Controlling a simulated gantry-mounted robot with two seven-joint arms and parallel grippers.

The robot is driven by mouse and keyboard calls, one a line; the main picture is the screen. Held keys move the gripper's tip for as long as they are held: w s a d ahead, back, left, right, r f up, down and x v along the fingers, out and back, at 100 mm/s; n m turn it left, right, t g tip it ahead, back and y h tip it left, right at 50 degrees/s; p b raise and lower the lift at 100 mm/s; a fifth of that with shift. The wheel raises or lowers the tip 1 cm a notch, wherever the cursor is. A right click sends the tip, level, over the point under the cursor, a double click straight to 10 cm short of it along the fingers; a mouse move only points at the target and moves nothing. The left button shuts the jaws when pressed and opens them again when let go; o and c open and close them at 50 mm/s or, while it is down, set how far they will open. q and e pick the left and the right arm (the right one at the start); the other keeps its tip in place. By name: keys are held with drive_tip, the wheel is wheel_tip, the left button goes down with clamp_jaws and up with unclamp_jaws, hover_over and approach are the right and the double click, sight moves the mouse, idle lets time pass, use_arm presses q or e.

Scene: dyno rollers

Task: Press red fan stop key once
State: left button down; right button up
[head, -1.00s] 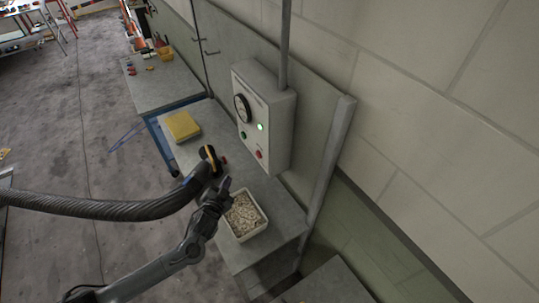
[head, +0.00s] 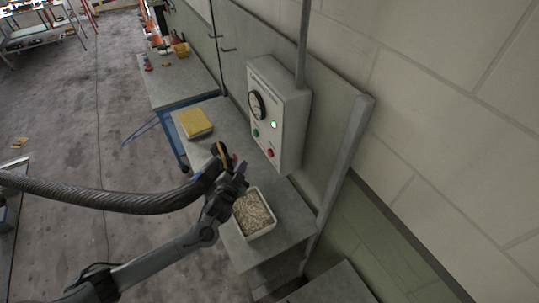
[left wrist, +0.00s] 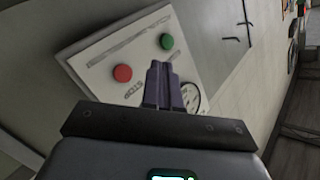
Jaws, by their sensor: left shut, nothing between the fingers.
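The red key (head: 270,152) is on the lower front of a grey control box (head: 292,125) on the wall, below a green key (head: 256,134). The red key also shows in the left wrist view (left wrist: 122,73), left of my fingertips, with the green key (left wrist: 167,42) above them. My left gripper (head: 240,170) is shut and empty. In the head view it is below and left of the box. In the left wrist view the fingers (left wrist: 160,66) point toward the panel, and I see no contact with the red key. My right gripper is not in view.
A lit green lamp (head: 274,125) and a round dial (head: 256,105) are on the box. Below, a grey bench (head: 285,208) holds a white tray (head: 271,224) of pale pieces and a yellow box (head: 195,123). A post (head: 345,150) stands right of the box.

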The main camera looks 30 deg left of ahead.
sight(271, 153)
use_arm(q)
drive_tip(key=w+d+b, duration=0.3)
drive_tip(key=w, duration=0.3)
drive_tip(key=shift+w+d, duration=0.2)
drive_tip(key=shift+d, duration=0.05)
idle(0.8)
idle(0.8)
drive_tip(key=shift+w, duration=0.2)
idle(0.3)
drive_tip(key=shift+w+d, duration=0.2)
